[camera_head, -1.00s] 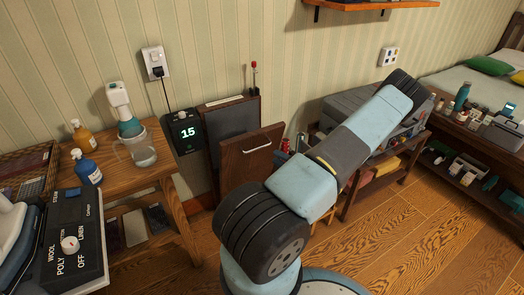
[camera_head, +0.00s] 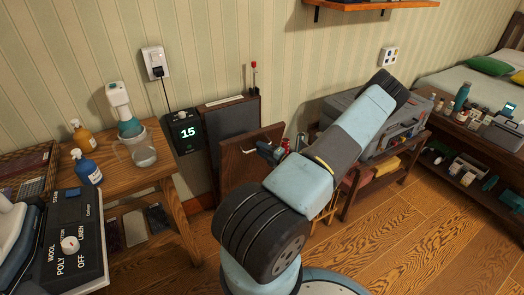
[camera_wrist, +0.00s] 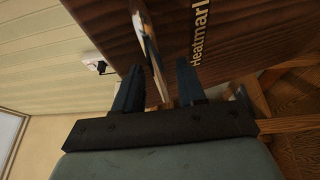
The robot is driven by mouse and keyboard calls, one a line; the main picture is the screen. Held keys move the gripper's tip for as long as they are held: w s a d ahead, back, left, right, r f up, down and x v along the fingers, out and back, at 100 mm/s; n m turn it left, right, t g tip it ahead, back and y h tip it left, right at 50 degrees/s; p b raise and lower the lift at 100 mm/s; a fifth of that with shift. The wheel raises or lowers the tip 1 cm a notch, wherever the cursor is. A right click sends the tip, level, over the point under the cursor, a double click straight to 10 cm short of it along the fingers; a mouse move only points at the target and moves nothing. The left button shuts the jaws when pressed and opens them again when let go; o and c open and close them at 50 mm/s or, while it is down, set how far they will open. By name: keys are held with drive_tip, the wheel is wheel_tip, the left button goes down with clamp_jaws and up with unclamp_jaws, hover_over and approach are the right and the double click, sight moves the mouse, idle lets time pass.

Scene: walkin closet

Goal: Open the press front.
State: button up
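The press stands by the wall, with a dark back panel (camera_head: 232,118) and a wooden front (camera_head: 235,160). The front leans outward, its top edge apart from the back panel. My gripper (camera_head: 266,151) is at the front's handle, which it mostly hides in the head view. In the wrist view, the metal handle (camera_wrist: 148,45) runs between the two dark fingers of my gripper (camera_wrist: 157,85). Gaps show between the handle and the fingers, so the gripper looks open. The front's brown face with lettering (camera_wrist: 200,30) lies just beyond.
A control box (camera_head: 184,132) showing 15 is on the press's left side, its cord running to a wall outlet (camera_head: 155,63). A wooden table (camera_head: 165,165) with bottles and a jug stands left. A low bench (camera_head: 375,185) stands right. Open wooden floor lies in front.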

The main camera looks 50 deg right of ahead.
clamp_jaws()
idle(0.4)
drive_tip(key=w, duration=0.2)
drive_tip(key=w+d+r, duration=0.1)
drive_tip(key=shift+g, duration=0.3)
drive_tip(key=shift+o, duration=0.2)
unclamp_jaws()
drive_tip(key=s+d, duration=0.1)
drive_tip(key=s, duration=1.2)
drive_tip(key=shift+s+d, duration=0.15)
drive_tip(key=shift+s, duration=0.2)
